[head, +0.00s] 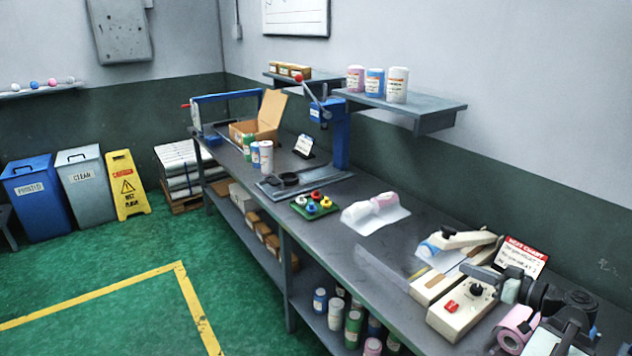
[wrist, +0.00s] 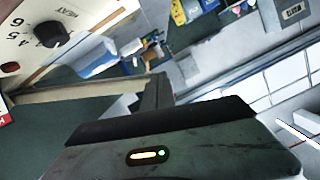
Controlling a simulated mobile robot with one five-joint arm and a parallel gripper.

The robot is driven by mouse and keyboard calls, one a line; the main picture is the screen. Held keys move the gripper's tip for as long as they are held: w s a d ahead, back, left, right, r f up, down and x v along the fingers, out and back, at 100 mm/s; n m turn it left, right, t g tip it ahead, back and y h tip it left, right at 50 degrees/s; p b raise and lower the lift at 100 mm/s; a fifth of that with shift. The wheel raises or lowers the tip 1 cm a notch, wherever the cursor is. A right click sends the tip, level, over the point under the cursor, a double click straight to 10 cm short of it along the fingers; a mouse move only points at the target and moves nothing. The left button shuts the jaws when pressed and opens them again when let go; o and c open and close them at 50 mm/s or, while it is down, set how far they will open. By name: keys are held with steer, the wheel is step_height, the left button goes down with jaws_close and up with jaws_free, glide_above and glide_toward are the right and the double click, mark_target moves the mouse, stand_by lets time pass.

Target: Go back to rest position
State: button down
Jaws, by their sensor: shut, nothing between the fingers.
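My gripper (head: 513,287) is at the lower right in the head view, at the end of my dark arm. It is shut and empty, beside the heat sealer (head: 465,308) and close in front of the red and white sign (head: 524,257). The sealer has a black knob and a red switch. In the wrist view the sealer's panel (wrist: 22,52), with its heat dial, fills the upper left corner. A dark part of my own body with a small lit indicator fills the bottom of that view. The fingertips are not clear there.
The grey workbench (head: 375,250) runs along the wall. A pink roll (head: 515,328) lies near my arm. Green floor is open at left.

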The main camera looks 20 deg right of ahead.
steer(key=w+a+f+n+g+y, duration=0.1)
steer(key=w+a+n+g+y, duration=0.1)
steer(key=w+a, duration=0.5)
steer(key=w+a+f+n+g+y, duration=0.15)
steer(key=w+a, duration=0.25)
steer(key=a, duration=0.6)
steer(key=w+a+n+g+y, duration=0.25)
steer(key=w+a, duration=0.25)
steer(key=a, duration=0.4)
steer(key=s+a+f+n+g+h, duration=0.15)
steer(key=a+f+g, duration=0.4)
steer(key=a, duration=0.75)
steer(key=a+f+g+h, duration=0.3)
steer(key=a+f, duration=0.5)
steer(key=a, duration=0.5)
steer(key=s+d+f+m+h, duration=0.1)
steer(key=d+f+m+h, duration=0.1)
steer(key=d+m+h, duration=0.4)
steer(key=shift+d+f+m, duration=0.3)
steer(key=shift+d+m, duration=0.65)
steer(key=shift+d, duration=0.15)
steer(key=shift+g, duration=0.25)
